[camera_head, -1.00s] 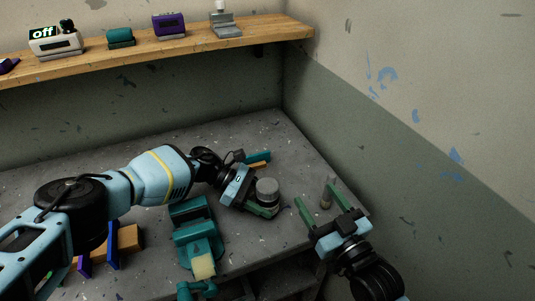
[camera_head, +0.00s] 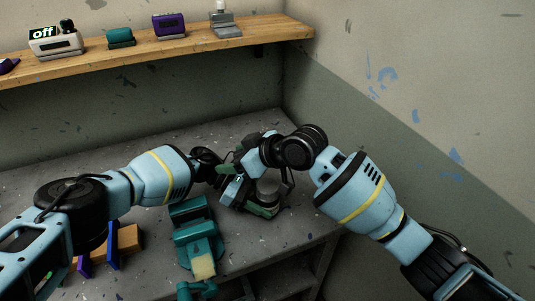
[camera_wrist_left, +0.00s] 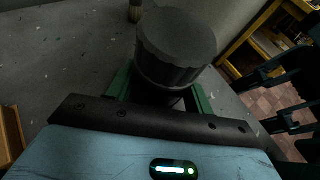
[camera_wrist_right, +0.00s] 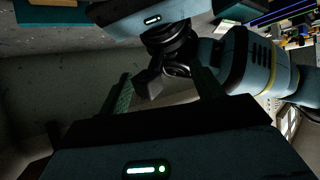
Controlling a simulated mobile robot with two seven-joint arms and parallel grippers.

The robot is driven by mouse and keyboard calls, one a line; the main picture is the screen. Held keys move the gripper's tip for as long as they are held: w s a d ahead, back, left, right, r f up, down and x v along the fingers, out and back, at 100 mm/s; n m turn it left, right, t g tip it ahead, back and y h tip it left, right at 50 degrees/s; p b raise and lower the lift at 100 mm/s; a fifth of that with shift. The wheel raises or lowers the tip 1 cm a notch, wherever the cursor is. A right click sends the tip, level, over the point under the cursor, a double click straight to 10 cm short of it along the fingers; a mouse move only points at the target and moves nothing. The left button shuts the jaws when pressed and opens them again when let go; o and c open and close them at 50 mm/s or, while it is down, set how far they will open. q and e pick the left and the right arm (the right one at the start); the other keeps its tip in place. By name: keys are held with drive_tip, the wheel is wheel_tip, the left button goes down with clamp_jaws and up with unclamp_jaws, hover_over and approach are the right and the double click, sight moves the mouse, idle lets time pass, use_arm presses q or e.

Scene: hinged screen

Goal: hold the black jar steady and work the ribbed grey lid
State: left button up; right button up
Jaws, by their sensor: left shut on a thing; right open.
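The ribbed grey lid (camera_head: 268,188) sits on the upright black jar near the table's right side. In the left wrist view the lid (camera_wrist_left: 178,38) fills the top middle, with the dark jar body (camera_wrist_left: 160,96) below it. My left gripper (camera_head: 262,209) is shut around the jar body, under the lid. My right gripper (camera_head: 230,163) is open and empty, behind and left of the lid, close to my left wrist. In the right wrist view, part of my left arm shows between and beyond the fingers of my right gripper (camera_wrist_right: 165,90). The lid is not clearly seen there.
A teal device (camera_head: 195,235) with a pale yellow block stands left of the jar on the grey table (camera_head: 300,222). A wooden shelf (camera_head: 190,43) with several devices runs along the back wall. A small brownish upright thing (camera_wrist_left: 135,10) stands beyond the jar.

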drive_tip(key=n+g+h, duration=0.1)
drive_tip(key=g+h, duration=0.1)
wheel_tip(320, 180, up, 3)
drive_tip(key=g+h, duration=0.4)
drive_tip(key=h, duration=0.4)
hover_over(268, 185)
drive_tip(key=shift+r, duration=0.15)
wheel_tip(268, 185, down, 9)
drive_tip(key=shift+f, duration=0.1)
drive_tip(key=shift+c, duration=0.2)
drive_tip(key=c, duration=0.6)
drive_tip(key=m, duration=0.6)
drive_tip(key=shift+a, duration=0.1)
drive_tip(key=shift+c, duration=0.2)
drive_tip(key=m, duration=1.9)
drive_tip(key=shift+c, duration=0.2)
drive_tip(key=m, duration=0.4)
drive_tip(key=o, duration=1)
drive_tip(key=shift+o, duration=0.2)
